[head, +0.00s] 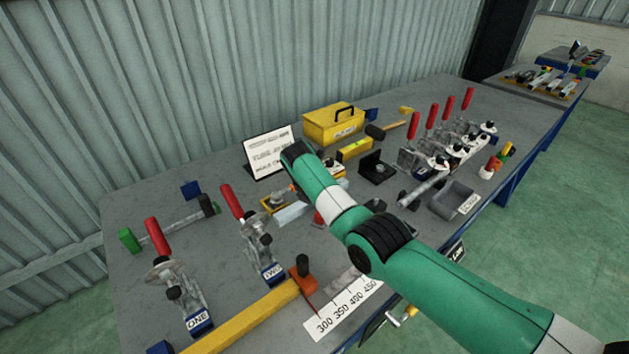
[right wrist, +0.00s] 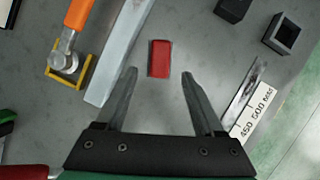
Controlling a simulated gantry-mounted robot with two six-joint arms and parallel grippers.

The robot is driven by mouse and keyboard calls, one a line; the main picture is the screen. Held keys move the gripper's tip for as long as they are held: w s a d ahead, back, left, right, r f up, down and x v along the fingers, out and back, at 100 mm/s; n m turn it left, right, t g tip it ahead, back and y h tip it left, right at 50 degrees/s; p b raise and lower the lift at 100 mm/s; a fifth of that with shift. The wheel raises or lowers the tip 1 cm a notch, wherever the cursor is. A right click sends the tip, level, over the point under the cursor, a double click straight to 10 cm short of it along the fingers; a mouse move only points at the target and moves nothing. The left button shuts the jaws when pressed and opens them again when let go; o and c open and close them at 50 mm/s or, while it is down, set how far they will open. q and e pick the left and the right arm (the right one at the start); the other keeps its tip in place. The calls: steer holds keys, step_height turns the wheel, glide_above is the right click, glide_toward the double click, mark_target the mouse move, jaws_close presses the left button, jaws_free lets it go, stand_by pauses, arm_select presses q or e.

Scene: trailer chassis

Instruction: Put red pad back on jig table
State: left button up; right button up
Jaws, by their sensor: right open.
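The red pad (right wrist: 159,58) is a small flat rectangle lying on the grey jig table (right wrist: 212,62) in the right wrist view. My right gripper (right wrist: 160,74) is open, with its two fingertips on either side of the line to the pad and the pad just ahead of them, untouched. In the head view a bit of red (head: 318,217), probably the pad, shows beside my right arm. The right fingers are hidden there by the arm. The jig table top (head: 120,215) also shows in the head view. My left gripper is not in view.
A grey metal bar (right wrist: 118,62) lies left of the pad, next to an orange-handled tool (right wrist: 75,28). A white scale strip (head: 343,307) is at the front edge. Red-handled clamps (head: 255,235), a yellow box (head: 333,124) and a grey bin (head: 455,199) stand around.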

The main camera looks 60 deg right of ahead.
steer(key=p+v, duration=0.1)
steer(key=v, duration=0.4)
